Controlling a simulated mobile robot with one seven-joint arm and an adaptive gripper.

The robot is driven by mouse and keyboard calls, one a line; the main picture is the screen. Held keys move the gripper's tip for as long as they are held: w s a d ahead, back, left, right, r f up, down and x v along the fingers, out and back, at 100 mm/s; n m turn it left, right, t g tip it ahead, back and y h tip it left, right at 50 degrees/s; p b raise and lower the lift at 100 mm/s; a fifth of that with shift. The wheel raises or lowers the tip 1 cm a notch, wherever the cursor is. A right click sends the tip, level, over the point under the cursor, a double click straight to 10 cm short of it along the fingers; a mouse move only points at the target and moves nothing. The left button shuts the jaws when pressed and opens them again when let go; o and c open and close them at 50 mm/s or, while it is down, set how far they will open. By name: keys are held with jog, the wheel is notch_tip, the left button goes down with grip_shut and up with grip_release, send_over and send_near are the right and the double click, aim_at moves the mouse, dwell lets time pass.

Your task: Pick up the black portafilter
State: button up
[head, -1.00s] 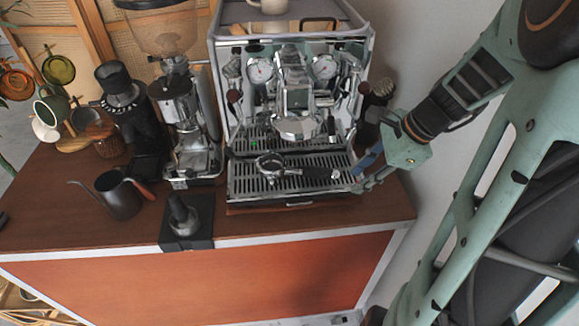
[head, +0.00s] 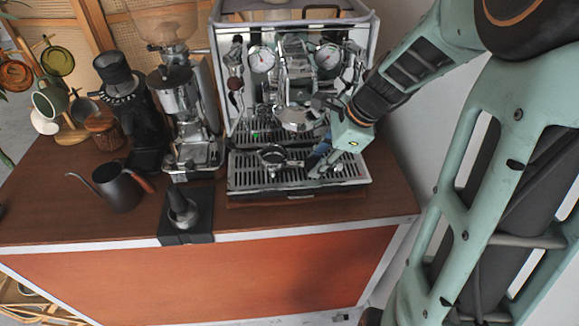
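The portafilter (head: 273,158) lies on the slatted drip tray (head: 243,181) of the espresso machine in the head view. Its round metal basket is at the left and its handle points right. My gripper (head: 314,164) is at the handle, reaching in from the right over the tray. Its fingers cover most of the handle, which is hidden. I cannot tell whether the fingers are closed on the handle or still apart around it.
The chrome espresso machine (head: 292,82) stands behind the portafilter. A grinder (head: 180,110), black kettle (head: 118,190) and tamper on a black stand (head: 182,212) are to the left. The brown counter (head: 300,220) is clear in front of the machine.

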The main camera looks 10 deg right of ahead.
jog(key=shift+c, duration=0.2)
grip_shut()
jog(key=shift+r, duration=0.15)
